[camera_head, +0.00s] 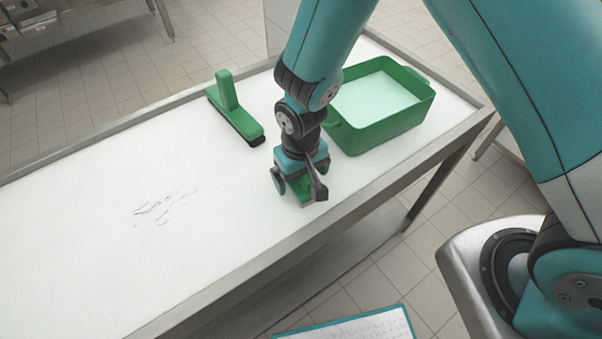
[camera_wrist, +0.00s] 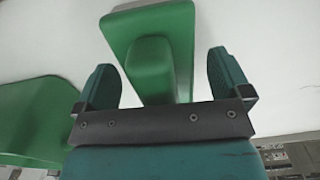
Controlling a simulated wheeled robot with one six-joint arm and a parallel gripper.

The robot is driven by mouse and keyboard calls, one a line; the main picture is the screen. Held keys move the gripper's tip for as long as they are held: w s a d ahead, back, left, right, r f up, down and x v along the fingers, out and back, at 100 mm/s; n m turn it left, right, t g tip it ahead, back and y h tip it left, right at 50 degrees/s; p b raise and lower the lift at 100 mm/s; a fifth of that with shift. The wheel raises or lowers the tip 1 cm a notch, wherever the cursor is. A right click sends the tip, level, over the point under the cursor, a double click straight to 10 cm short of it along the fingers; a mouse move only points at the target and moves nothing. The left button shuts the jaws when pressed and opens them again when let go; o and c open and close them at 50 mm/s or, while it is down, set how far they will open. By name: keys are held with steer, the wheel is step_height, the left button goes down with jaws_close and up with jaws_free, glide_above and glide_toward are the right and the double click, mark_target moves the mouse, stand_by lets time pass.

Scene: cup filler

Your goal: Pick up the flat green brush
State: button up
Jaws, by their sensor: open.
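The flat green brush (camera_head: 304,202) lies on the white table top, mostly hidden under my gripper in the head view. In the wrist view the brush (camera_wrist: 172,25) shows as a flat green plate with a raised block-like handle. My gripper (camera_head: 299,187) points down over it. In the wrist view my gripper (camera_wrist: 164,80) is open, with one finger on each side of the handle. A gap shows between the handle and each finger. I cannot tell how far the fingertips are above the plate.
A green tub (camera_head: 380,138) with pale contents stands just behind and right of my gripper. A second green brush (camera_head: 232,108) with an upright handle and dark bristles stands to the left. Small grey marks (camera_head: 165,207) lie on the table's left part, which is otherwise clear.

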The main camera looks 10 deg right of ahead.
steer(key=shift+f, duration=0.35)
steer(key=c, duration=1.1)
steer(key=shift+r, duration=0.1)
step_height(320, 180, up, 20)
steer(key=shift+b, duration=0.65)
steer(key=shift+o, duration=0.9)
